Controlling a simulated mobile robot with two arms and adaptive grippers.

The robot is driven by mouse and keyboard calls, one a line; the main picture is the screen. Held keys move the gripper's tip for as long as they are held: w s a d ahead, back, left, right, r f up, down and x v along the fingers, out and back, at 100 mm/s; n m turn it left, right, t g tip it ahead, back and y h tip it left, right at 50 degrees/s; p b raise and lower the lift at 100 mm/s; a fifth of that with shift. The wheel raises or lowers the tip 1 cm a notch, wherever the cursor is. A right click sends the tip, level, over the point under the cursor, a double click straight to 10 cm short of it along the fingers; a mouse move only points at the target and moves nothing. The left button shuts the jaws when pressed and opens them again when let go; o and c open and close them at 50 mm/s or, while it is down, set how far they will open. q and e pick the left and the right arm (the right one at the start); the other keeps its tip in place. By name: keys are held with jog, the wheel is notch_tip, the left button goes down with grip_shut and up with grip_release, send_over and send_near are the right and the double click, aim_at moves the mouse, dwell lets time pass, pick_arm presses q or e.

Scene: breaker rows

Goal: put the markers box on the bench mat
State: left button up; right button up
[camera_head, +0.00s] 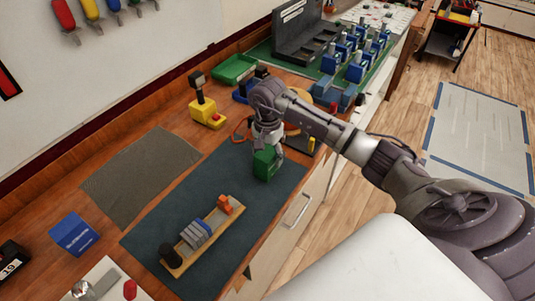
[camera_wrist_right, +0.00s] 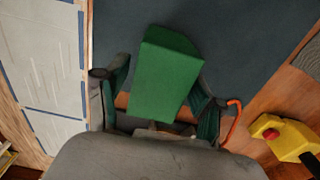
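A plain green box (camera_head: 266,163) is between the fingers of my right gripper (camera_head: 268,140), over the far end of the dark blue bench mat (camera_head: 262,212). I cannot read a label on it. In the right wrist view the green box (camera_wrist_right: 165,75) fills the space between the two fingers of my right gripper (camera_wrist_right: 160,100), which is shut on it. The blue mat (camera_wrist_right: 235,40) lies beyond and below it. I cannot tell whether the box touches the mat. My left gripper is not in view.
A wooden rack (camera_head: 203,234) with grey and orange pieces stands on the mat's near part. A yellow-based device (camera_head: 207,113) and an orange cable (camera_head: 238,131) are beyond the mat.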

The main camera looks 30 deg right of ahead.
jog(key=shift+r, duration=0.1)
jog(key=shift+r, duration=0.15)
notch_tip(320, 180, up, 11)
jog(key=b, duration=0.3)
jog(key=shift+r, duration=0.4)
dwell(0.3)
